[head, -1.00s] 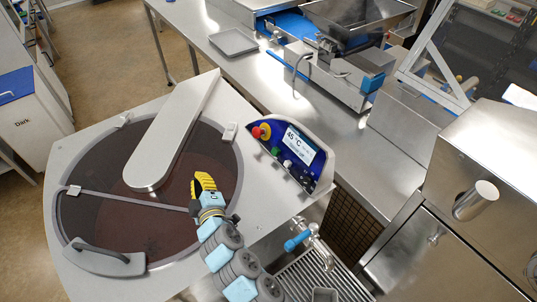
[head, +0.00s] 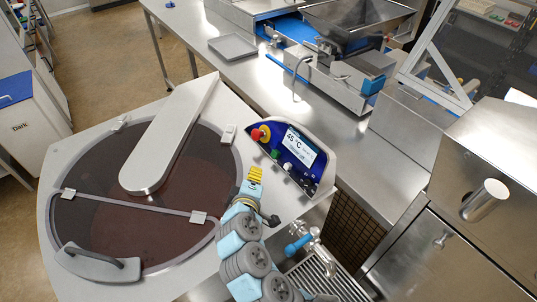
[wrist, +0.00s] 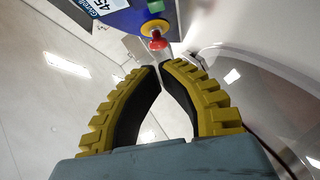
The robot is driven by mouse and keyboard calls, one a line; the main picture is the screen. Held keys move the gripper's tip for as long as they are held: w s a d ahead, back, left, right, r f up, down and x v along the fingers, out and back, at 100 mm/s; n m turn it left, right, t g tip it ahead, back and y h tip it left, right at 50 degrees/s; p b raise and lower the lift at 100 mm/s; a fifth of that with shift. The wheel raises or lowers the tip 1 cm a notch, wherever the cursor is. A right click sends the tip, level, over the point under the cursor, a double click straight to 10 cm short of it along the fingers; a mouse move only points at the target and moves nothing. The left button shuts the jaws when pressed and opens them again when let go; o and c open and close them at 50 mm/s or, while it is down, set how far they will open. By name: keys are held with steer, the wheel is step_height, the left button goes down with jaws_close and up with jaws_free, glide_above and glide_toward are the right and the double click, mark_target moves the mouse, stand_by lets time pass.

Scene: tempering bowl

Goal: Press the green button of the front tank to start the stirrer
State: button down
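The front tank (head: 62,140) has a clear round cover over dark brown contents. Its tilted blue control panel (head: 300,170) carries a screen reading 45 °C, a green button (head: 275,154), a white button (head: 287,166) and a red stop knob (head: 257,134) on a yellow base. My gripper (head: 255,170) is in front of the panel, below and left of the green button, apart from it. In the wrist view my gripper (wrist: 160,66) has its yellow-backed fingers drawn together at the tips, with nothing between them. The red knob (wrist: 158,44) and green button (wrist: 155,5) show beyond the tips.
A flat grey arm (head: 170,135) crosses the tank cover, which has a black handle (head: 95,256). A blue-handled tap (head: 299,244) stands over a drain grid at the lower right. A steel counter with a grey tray (head: 232,46) lies behind the panel.

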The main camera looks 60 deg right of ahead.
mark_target(276, 154)
steer(key=p+x, duration=0.1)
steer(key=x, duration=0.8)
steer(key=shift+w+d+p, duration=0.2)
steer(key=shift+d+p, duration=0.15)
steer(key=shift+p, duration=0.05)
steer(key=d, duration=0.1)
steer(key=d+f, duration=0.1)
steer(key=d+p, duration=0.1)
steer(key=shift+s+f, duration=0.2)
steer(key=shift+s, duration=0.2)
steer(key=shift+s+d+f, duration=0.1)
steer(key=shift+d+f, duration=0.1)
steer(key=shift+d, duration=0.1)
